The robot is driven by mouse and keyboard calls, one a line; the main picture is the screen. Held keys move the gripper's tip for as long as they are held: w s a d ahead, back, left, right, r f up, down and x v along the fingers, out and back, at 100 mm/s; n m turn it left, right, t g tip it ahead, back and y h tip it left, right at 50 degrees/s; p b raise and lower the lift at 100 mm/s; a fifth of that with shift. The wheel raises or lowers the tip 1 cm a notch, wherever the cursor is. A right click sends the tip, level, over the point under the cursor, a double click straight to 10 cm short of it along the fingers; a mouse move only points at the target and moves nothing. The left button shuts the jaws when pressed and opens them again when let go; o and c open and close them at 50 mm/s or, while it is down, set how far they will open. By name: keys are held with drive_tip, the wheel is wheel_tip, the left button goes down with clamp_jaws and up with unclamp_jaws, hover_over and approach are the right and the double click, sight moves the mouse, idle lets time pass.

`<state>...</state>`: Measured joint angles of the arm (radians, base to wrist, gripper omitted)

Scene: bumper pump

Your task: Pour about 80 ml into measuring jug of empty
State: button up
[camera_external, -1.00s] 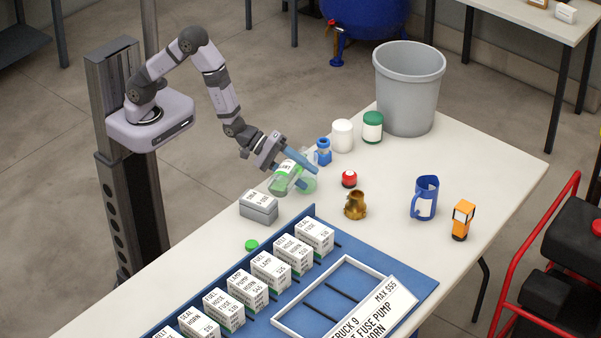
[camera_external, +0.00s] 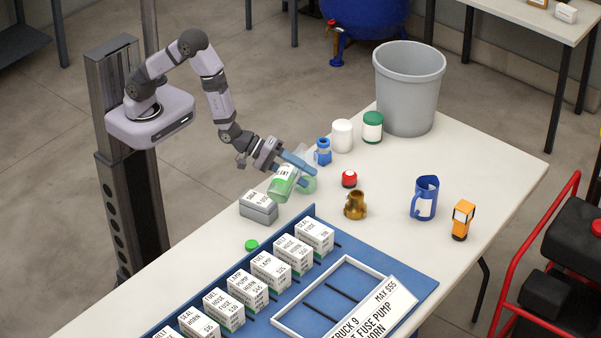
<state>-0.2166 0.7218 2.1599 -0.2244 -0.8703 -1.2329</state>
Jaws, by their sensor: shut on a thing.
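My gripper (camera_external: 301,170) has blue fingers and is shut on a clear bottle (camera_external: 284,183) with green liquid and a white label. The bottle is tilted above the near-left part of the table, and the fingers hide part of it. A rounded, see-through green shape (camera_external: 309,185) shows just right of the bottle, partly covered. I cannot tell whether it is the measuring jug or whether liquid is flowing. A blue jug-like vessel (camera_external: 425,198) with a handle and white label stands upright at the right, away from my gripper.
A grey box (camera_external: 258,207) and a green cap (camera_external: 251,245) lie near the bottle. A blue fitting (camera_external: 323,152), red-topped item (camera_external: 349,179) and brass part (camera_external: 355,205) stand to the right. A grey bin (camera_external: 409,88) is at the back. Boxes line the blue board (camera_external: 405,312).

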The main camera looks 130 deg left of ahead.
drive_tip(key=shift+w+d+r+m, duration=0.1)
drive_tip(key=shift+d+m, duration=0.05)
drive_tip(key=shift+m, duration=0.15)
drive_tip(key=shift+y, duration=0.4)
idle(1.6)
wheel_tip(320, 180, up, 9)
drive_tip(key=a+m+t+y, duration=0.1)
drive_tip(key=m+y, duration=0.5)
drive_tip(key=m, duration=0.4)
drive_tip(key=shift+s+a+b, duration=0.3)
drive_tip(key=shift+a+b, duration=0.1)
drive_tip(key=shift+b, duration=0.05)
idle(2.9)
